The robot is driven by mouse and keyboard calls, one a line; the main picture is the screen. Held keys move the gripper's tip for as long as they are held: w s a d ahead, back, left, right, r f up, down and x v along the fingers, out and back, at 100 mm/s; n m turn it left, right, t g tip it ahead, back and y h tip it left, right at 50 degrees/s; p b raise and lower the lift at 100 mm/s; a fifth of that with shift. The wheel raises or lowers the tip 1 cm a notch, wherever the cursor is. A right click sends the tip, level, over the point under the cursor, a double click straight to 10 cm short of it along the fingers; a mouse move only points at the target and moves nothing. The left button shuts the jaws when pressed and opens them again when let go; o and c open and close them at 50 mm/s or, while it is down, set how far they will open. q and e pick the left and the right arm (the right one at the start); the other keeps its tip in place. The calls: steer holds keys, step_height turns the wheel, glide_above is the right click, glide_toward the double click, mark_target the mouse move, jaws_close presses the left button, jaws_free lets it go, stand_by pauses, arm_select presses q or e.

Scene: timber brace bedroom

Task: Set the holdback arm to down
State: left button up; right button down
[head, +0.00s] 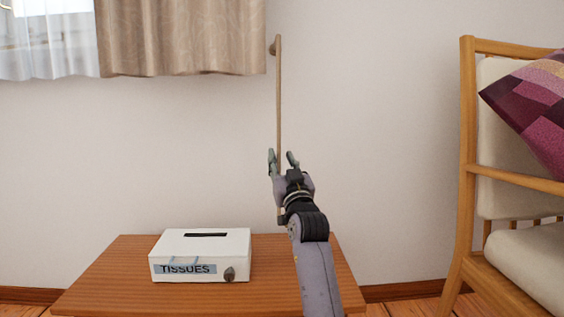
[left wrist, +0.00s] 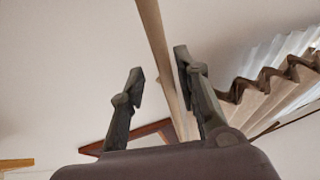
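The holdback arm (head: 279,105) is a thin tan rod on the wall, right of the curtain. In the left wrist view the rod (left wrist: 159,40) runs between the two spread fingertips (left wrist: 159,72) of the left gripper, nearer the right finger. The gripper is open; whether a finger touches the rod I cannot tell. My right gripper is out of view.
A beige curtain (head: 180,38) hangs left of the rod, before a window. A low wooden table (head: 120,262) below carries a white tissue box (head: 200,255). A wooden armchair (head: 467,160) with a patterned cushion (head: 535,105) stands at right. Wall between rod and chair is clear.

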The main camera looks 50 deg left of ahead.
mark_target(278, 135)
arm_select(q)
steer(key=shift+s, duration=0.1)
step_height(278, 135, up, 10)
stand_by(0.4)
stand_by(0.6)
